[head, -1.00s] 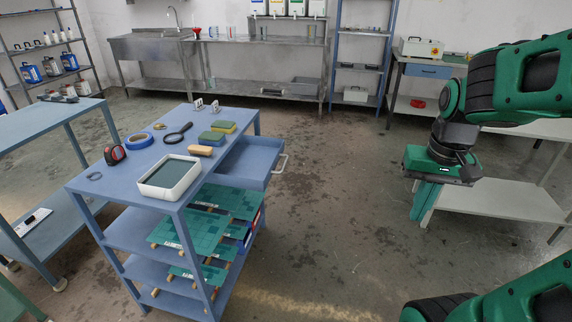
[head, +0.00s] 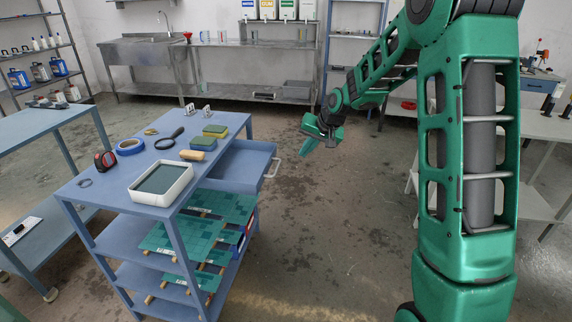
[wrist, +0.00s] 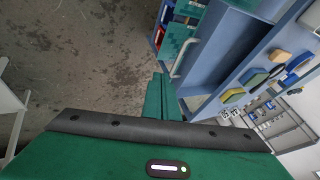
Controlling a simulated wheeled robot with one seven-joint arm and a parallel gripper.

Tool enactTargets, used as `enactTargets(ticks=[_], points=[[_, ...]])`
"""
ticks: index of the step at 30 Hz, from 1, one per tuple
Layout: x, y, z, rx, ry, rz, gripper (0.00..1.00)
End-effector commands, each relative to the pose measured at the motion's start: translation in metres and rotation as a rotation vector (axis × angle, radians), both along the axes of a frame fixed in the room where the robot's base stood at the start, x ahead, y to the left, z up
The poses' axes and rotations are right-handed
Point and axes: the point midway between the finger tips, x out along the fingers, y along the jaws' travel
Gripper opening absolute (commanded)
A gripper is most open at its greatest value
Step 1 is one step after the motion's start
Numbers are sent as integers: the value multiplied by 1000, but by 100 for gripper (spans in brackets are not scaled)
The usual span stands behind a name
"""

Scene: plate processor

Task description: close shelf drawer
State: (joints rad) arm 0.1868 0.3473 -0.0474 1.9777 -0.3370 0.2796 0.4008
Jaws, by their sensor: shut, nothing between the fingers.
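The blue shelf drawer (head: 243,167) is pulled out from the right side of the blue shelf cart (head: 110,199), just below its top. Its pale handle (head: 275,168) is on the outer right face. The open drawer, which looks empty, also shows in the wrist view (wrist: 219,52), with the handle (wrist: 184,57) ahead of the fingers. My gripper (head: 307,149) is shut and empty, to the right of the drawer and apart from the handle in the head view. Its green fingers (wrist: 159,96) show together in the wrist view.
On the cart top are a white tray (head: 161,197), a magnifier (head: 169,139), blue tape (head: 130,147), a tape measure (head: 106,160) and sponges (head: 197,142). Green plates (head: 221,205) lie on the shelf below. Floor (head: 340,200) right of the cart is clear.

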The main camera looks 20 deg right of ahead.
Motion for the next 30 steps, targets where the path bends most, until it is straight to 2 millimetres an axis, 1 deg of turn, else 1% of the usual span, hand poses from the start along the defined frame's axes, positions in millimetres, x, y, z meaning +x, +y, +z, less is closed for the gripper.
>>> enactTargets(ticks=[4, 7, 18, 20, 21, 24, 30], points=[[6, 3, -10, 4, 0, 1, 0], [14, 6, -22, 2, 1, 2, 0], [49, 19, -79, 3, 3, 1, 0], [54, 20, -87, 2, 1, 0, 0], [58, 28, -86, 2, -1, 3, 0], [64, 40, -88, 2, -1, 3, 0], [71, 51, -91, 0, -1, 1, 0]])
